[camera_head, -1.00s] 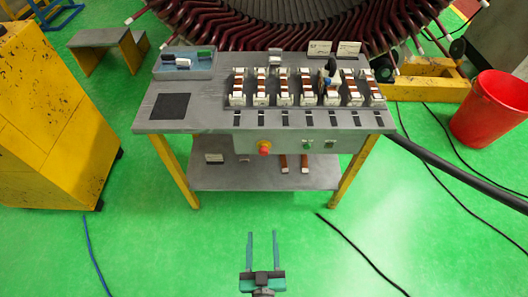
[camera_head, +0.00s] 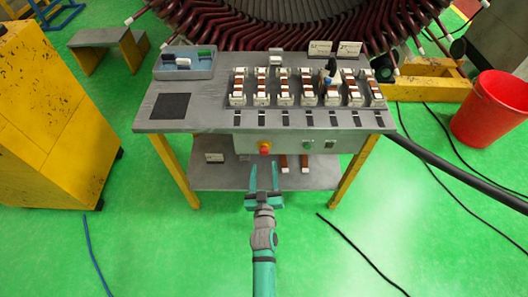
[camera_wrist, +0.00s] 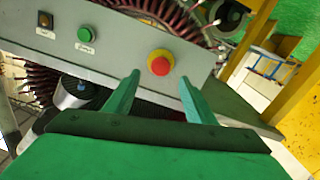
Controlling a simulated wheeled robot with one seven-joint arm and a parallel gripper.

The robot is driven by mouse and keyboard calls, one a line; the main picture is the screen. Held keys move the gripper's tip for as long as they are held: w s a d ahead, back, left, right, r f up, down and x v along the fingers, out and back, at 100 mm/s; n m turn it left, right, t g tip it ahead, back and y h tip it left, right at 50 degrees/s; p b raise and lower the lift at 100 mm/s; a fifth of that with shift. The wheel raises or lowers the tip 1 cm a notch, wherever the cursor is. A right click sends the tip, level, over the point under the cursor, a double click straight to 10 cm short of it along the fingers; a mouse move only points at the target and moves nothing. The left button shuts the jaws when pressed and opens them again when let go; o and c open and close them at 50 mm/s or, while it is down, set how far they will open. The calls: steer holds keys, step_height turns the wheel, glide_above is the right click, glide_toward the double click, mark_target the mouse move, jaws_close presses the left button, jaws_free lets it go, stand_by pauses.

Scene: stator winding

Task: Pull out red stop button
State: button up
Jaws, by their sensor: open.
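The red stop button (camera_head: 265,148) sits on a yellow base at the left part of the grey control panel on the front of the workbench. In the wrist view the red stop button (camera_wrist: 160,64) shows ahead of my fingers, between their tips and a little beyond them. My gripper (camera_head: 264,165) is open and empty, just below and in front of the button. In the wrist view my gripper (camera_wrist: 162,80) has its two green fingers spread apart, with no visible contact with the button.
A green button (camera_wrist: 88,35) and a dark switch (camera_wrist: 44,20) are on the same panel. The workbench top (camera_head: 205,118) carries a row of coil parts and a blue-grey tray (camera_head: 184,75). A yellow cabinet (camera_head: 50,110) stands left, a red bin (camera_head: 488,110) right.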

mark_target(264, 153)
steer(key=w, duration=0.8)
steer(key=shift+w, duration=0.25)
